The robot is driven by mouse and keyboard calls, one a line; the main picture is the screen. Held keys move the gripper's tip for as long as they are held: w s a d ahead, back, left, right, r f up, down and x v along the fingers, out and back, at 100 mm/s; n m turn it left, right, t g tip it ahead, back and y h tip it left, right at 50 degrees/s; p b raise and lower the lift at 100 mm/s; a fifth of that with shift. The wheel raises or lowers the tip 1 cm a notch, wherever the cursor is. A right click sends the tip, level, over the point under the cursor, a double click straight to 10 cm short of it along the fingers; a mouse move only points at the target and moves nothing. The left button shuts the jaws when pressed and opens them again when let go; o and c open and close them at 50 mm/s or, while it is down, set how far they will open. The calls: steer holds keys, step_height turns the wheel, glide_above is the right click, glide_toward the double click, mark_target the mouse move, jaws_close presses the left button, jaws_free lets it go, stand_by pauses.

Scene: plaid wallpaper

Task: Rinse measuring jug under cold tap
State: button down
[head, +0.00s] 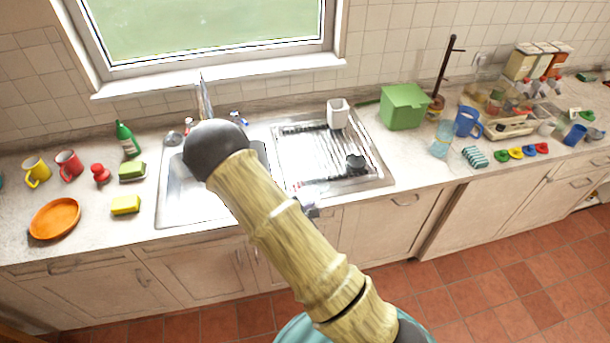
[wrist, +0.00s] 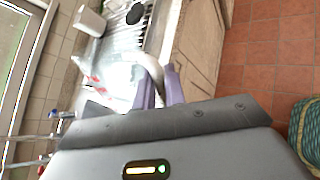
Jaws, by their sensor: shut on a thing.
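The measuring jug (wrist: 112,76) shows in the wrist view as a clear vessel with red markings and a pale curved handle. My gripper (wrist: 162,86) has its purple fingers shut on that handle. The jug is held beside the drainer, near the sink. In the head view my arm hides the jug and much of the sink (head: 170,205). The cold tap (head: 236,117), with a blue mark, stands behind the sink; it also shows at the left of the wrist view (wrist: 60,115), apart from the jug. Whether water runs I cannot tell.
The drainer (head: 315,155) holds a white cup (head: 337,113) and a small black item (head: 356,162). Left of the sink are a green bottle (head: 128,140), sponges (head: 125,204), mugs and an orange plate (head: 55,218). A green box (head: 404,106) stands right of the drainer.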

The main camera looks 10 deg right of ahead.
mark_target(305, 181)
steer(key=w+r+n+t+h, duration=0.1)
steer(key=w+r+n, duration=0.1)
steer(key=w+r+n+t+h, duration=0.1)
steer(key=w+r+n+t, duration=0.1)
steer(key=w, duration=0.1)
steer(key=w+r+n+t+h, duration=0.1)
steer(key=w+r+n, duration=0.1)
steer(key=shift+w+a+r+t+h, duration=0.1)
steer(key=shift+w+a+t+h, duration=0.05)
steer(key=shift+w+t+h, duration=0.2)
steer(key=shift+w+r+n, duration=0.1)
steer(key=shift+r+n, duration=0.1)
steer(key=shift+n, duration=0.1)
steer(key=shift+f, duration=0.1)
